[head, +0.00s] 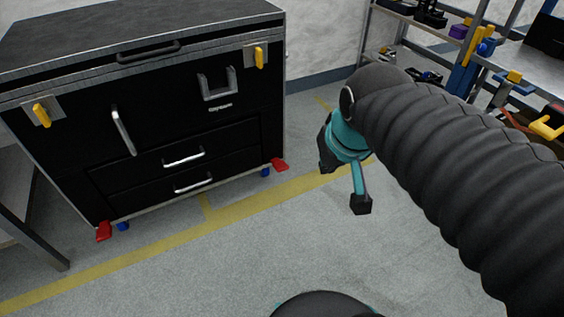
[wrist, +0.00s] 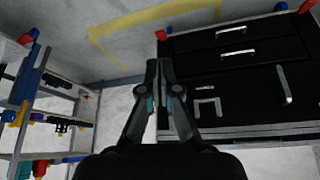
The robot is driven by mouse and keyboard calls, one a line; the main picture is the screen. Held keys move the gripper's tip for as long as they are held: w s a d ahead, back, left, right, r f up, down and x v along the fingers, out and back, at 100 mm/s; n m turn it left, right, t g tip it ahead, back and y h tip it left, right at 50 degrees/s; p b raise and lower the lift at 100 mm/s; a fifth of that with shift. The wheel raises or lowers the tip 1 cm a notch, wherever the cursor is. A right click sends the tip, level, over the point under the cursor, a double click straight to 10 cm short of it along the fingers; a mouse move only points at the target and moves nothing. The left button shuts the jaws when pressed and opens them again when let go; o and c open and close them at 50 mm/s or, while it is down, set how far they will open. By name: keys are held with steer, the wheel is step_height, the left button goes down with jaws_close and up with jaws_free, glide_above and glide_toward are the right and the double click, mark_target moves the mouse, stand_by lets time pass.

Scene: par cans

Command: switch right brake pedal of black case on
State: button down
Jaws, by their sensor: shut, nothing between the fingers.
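The black case (head: 60,135) stands on the floor at the left in the head view. Its right brake pedal (head: 279,164) is a small red tab low at the right front corner, beside a blue caster part. The left red pedal (head: 104,231) is at the other front corner. My gripper (head: 325,155) is in the air to the right of the right pedal, apart from it, with its fingers mostly hidden. The wrist view looks upside down. There my gripper (wrist: 160,65) is shut and empty, and the right pedal (wrist: 169,29) shows just beyond the fingertips.
The case front has two drawers (head: 183,157) with metal handles and yellow latches (head: 259,57). A metal shelf (head: 480,65) with tools stands at the back right. A grey table leg (head: 35,235) is at the far left. The floor (head: 230,255) before the case is clear, with yellow lines.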

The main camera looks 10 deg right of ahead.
steer(key=w+f+n+g+b, duration=0.1)
steer(key=w, duration=1.5)
steer(key=n+g+b, duration=0.2)
glide_above(281, 165)
steer(key=s, duration=0.2)
step_height(281, 165, down, 33)
steer(key=shift+w+d+r+y, duration=0.15)
steer(key=shift+w+d+y, duration=0.05)
steer(key=shift+d+y, duration=0.1)
steer(key=f, duration=0.8)
steer(key=w+f+b, duration=0.1)
steer(key=f, duration=0.3)
steer(key=shift+a+f, duration=0.15)
steer(key=shift+f, duration=0.2)
steer(key=shift+s+f, duration=0.1)
steer(key=shift+f, duration=0.4)
